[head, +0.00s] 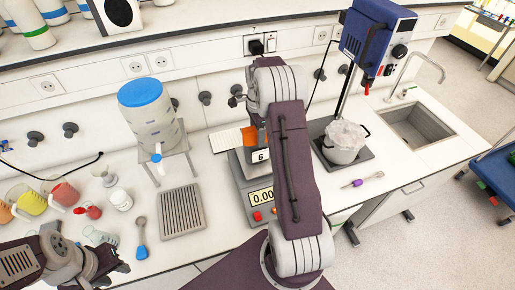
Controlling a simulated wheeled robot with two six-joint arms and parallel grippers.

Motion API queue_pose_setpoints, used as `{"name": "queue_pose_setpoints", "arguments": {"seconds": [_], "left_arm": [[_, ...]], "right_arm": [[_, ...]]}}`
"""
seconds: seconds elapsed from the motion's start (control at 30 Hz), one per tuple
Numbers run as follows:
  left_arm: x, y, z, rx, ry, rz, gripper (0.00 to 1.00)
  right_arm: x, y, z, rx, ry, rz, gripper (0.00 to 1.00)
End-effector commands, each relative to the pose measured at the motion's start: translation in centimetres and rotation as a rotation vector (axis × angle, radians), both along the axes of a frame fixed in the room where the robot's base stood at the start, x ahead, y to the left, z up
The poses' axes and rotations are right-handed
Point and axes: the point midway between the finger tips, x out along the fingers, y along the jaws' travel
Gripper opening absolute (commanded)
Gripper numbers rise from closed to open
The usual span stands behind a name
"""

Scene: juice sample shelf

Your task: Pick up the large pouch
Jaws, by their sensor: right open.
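I cannot clearly make out a large pouch. A small orange patch (249,136) shows beside my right arm, above the scale (261,198); I cannot tell if it is a pouch or part of my gripper. A flat white lined item (226,140) lies just left of it. My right arm crosses the middle and hides most of my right gripper (258,134), which is open over the back of the scale. My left gripper (108,264) is low at the left, over the bench front; its jaw state is unclear.
A blue-lidded dispenser (154,120) stands on a stand behind a grey ribbed tray (181,210). Cups and jars crowd the left, near a blue-handled tool (141,242). Right of my arm are a white pot (344,142) under a blue mixer (373,38) and a sink (418,126).

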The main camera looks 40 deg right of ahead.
Motion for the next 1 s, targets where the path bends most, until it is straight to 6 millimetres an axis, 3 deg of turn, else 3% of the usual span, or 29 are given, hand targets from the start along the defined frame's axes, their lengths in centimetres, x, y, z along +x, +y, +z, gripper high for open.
{"name": "queue_pose_setpoints", "arguments": {"seconds": [0.3, 0.5, 1.0], "left_arm": [[0.0, 0.0, 0.01, 0.0, 0.0, 0.0, 0.36], [0.0, 0.0, 0.01, 0.0, 0.0, 0.0, 0.36], [0.0, 0.0, 0.02, 0.0, 0.0, 0.0, 0.36]], "right_arm": [[0.0, 0.0, -0.13, 0.0, 0.0, 0.0, 0.53], [0.0, 0.0, -0.12, 0.0, 0.0, 0.0, 0.0], [0.01, -0.01, -0.09, 0.0, 0.0, 0.0, 0.0]]}}
